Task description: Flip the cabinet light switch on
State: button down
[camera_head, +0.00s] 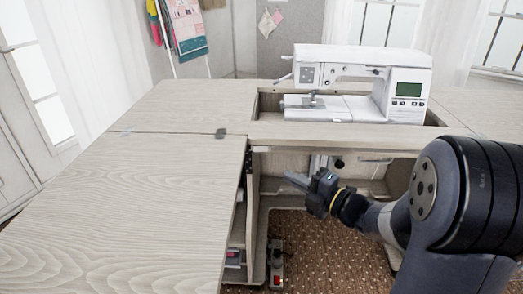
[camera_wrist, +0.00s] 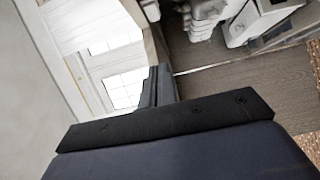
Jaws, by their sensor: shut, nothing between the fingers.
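My gripper (camera_head: 290,178) is shut and empty. It points left into the open knee space under the sewing cabinet's top (camera_head: 190,107), near the inner edge of the left shelf section. In the wrist view the closed fingers (camera_wrist: 158,86) show above the dark gripper body, with nothing held. I cannot make out the cabinet light switch for certain. A small dark fitting (camera_head: 249,158) sits on the upper inner edge of the left section, left of my fingertips and apart from them. A round black knob (camera_head: 339,163) shows on the back of the knee space, behind my gripper.
A white sewing machine (camera_head: 360,82) sits in the recess of the top. A power strip (camera_head: 277,265) with a red part stands low by the left section. Shelves with small items (camera_head: 233,258) lie below the wide left leaf (camera_head: 110,210). Patterned carpet (camera_head: 320,255) is open below.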

aim_at(261, 149)
jog(key=shift+a, duration=0.1)
jog(key=w+d+b+x, duration=0.2)
jog(key=b+x, duration=0.1)
jog(key=x, duration=0.9)
jog(key=shift+w+a, duration=0.3)
jog(key=shift+w, duration=0.05)
jog(key=shift+w+a, duration=0.1)
jog(key=shift+w, duration=0.1)
jog(key=shift+s, duration=0.1)
